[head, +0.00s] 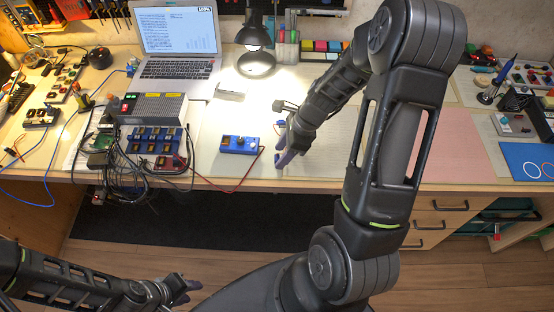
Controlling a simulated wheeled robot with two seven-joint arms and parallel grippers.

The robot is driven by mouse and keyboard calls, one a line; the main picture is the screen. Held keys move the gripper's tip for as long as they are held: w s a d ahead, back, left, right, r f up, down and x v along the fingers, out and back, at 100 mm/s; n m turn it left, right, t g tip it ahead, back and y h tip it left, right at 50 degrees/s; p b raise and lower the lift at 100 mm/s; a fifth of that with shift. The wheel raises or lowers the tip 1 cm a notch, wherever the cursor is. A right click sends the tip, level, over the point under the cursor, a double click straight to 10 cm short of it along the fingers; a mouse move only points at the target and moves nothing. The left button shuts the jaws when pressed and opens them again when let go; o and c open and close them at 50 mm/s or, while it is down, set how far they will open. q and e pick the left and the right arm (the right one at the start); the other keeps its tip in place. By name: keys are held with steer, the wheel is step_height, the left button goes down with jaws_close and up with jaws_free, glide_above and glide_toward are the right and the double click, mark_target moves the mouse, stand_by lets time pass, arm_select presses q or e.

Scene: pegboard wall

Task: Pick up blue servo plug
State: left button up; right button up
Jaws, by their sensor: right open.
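My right gripper (284,158) is low over the front part of the workbench, pointing down, with its jaws open. A small blue piece (279,124) shows just beside its wrist, partly covered by the arm; I cannot tell whether it is the servo plug. The spot between the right fingertips is too small and covered to read. My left gripper (186,289) hangs below and in front of the bench, away from everything on it.
A grey power box (153,108), blue modules (155,140) and tangled black cables crowd the left of the bench. A laptop (178,40), desk lamp (256,50) and pink mat (455,140) are around. The pale mat (215,165) has free room near the blue module.

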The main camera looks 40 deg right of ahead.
steer(key=shift+x, duration=1.05)
steer(key=shift+c, duration=0.5)
jaws_close()
